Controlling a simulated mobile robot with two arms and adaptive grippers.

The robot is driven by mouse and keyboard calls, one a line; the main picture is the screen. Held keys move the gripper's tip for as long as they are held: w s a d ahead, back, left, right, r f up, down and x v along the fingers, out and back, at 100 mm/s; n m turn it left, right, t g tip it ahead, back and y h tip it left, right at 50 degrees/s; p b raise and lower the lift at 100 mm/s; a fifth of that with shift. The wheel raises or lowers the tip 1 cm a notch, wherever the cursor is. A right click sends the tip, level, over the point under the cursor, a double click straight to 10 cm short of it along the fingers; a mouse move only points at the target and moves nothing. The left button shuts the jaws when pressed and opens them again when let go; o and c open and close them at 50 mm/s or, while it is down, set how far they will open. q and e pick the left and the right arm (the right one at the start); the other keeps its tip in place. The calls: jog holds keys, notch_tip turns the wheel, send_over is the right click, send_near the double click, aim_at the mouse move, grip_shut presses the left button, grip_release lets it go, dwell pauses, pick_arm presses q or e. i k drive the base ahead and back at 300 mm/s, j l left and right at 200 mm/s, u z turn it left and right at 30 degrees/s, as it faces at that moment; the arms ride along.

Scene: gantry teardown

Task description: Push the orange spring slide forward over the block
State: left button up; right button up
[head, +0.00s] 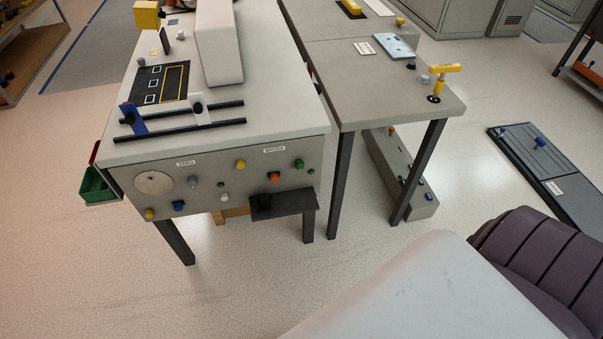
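I cannot make out a clear orange spring slide and its block. A small orange piece (275,178) sits on the front panel of the left grey table, above a dark bracket (284,204). Neither of my grippers is in view.
A second grey table (385,75) stands close on the right and carries a yellow T-shaped handle (440,76). A long grey box (397,172) lies on the floor below it. A green bin (97,186) hangs at the left table's side. Floor in front is clear.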

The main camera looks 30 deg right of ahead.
aim_at(274, 176)
jog(key=z, duration=0.8)
